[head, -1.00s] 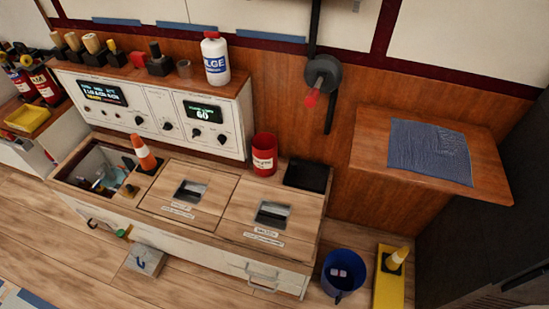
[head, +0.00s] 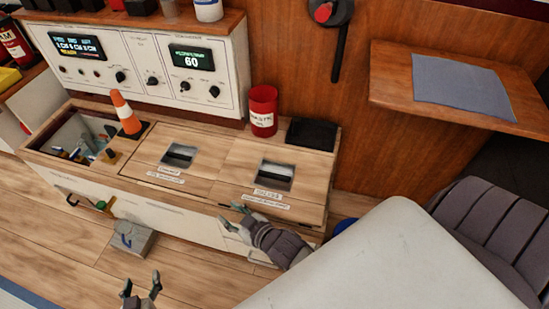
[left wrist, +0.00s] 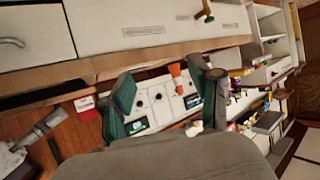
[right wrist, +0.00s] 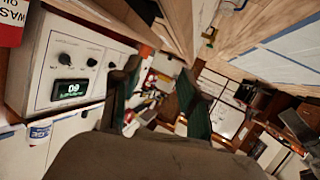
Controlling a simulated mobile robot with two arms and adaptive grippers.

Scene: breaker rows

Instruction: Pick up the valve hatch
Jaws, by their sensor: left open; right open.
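Two square wooden hatches lie side by side in the counter top, a left hatch (head: 152,168) and a right hatch (head: 242,184). Each has a recessed metal pull and a white label that is too blurred to read, so I cannot tell which is the valve hatch. Both lie flat and closed. My right gripper (head: 235,217) is open at the counter's front edge, just in front of the right hatch, holding nothing. My left gripper (head: 140,285) is open and empty, low in front of the cabinet. Open fingers show in the left wrist (left wrist: 165,95) and right wrist views (right wrist: 160,100).
An orange-and-white cone (head: 125,115) stands beside an open compartment (head: 45,145) holding loose items. A red can (head: 262,110) and black tray (head: 312,134) sit behind the right hatch. A grey box (head: 133,240) is on the floor. A wooden shelf (head: 390,80) holds a blue-grey cloth (head: 465,85).

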